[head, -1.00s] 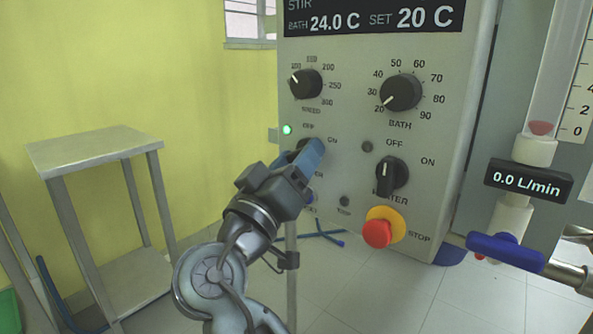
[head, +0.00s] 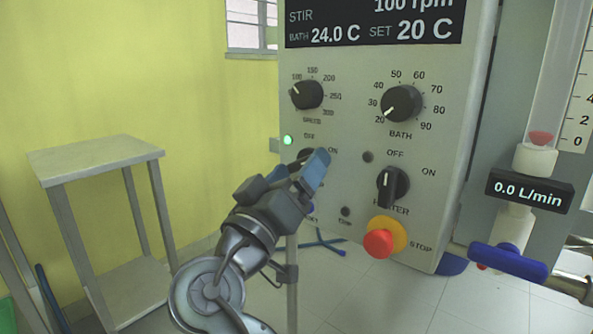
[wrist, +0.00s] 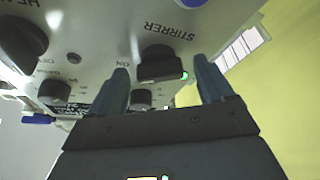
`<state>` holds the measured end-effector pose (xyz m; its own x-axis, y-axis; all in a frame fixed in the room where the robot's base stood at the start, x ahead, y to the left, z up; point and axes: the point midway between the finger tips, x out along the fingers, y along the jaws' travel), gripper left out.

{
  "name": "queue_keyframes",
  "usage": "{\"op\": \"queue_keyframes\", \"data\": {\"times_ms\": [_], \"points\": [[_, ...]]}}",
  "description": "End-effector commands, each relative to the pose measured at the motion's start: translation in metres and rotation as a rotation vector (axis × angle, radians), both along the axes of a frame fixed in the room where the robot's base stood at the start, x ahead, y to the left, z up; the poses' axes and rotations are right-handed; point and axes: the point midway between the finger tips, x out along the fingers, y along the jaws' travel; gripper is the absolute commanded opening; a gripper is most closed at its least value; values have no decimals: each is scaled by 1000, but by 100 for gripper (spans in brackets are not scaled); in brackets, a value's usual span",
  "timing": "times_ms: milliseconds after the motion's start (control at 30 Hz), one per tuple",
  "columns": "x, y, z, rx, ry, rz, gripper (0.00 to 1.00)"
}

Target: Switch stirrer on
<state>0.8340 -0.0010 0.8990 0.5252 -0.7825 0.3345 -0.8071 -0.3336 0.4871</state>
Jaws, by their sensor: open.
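The stirrer switch is a dark rotary knob (wrist: 160,62) under the STIRRER lettering, which appears upside down in the wrist view. In the head view the knob (head: 302,155) is mostly hidden behind my gripper. A green lamp (head: 287,140) beside it is lit. My gripper (head: 300,172) is open at the panel; in the wrist view its two blue fingers (wrist: 161,82) stand apart on either side of the knob. I cannot tell whether they touch it, or which mark it points to. The display (head: 372,22) reads STIR, 100 rpm.
The speed knob (head: 307,95) and bath knob (head: 401,104) sit above. The heater knob (head: 393,187) and red stop button (head: 379,243) are to the right. A blue-handled valve (head: 508,262) stands far right, and a metal table (head: 95,155) at left.

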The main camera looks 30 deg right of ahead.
Motion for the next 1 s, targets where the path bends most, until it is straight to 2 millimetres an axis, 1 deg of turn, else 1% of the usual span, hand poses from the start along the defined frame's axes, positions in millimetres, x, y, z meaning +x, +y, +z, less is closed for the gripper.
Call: {"op": "queue_keyframes", "data": {"times_ms": [300, 467, 600, 1000], "points": [[-26, 39, -16, -1, 1, 4, 81], [-35, 54, -23, 0, 1, 3, 81], [-38, 58, -25, 1, 1, 2, 81], [-39, 58, -25, 1, 1, 2, 81]]}}
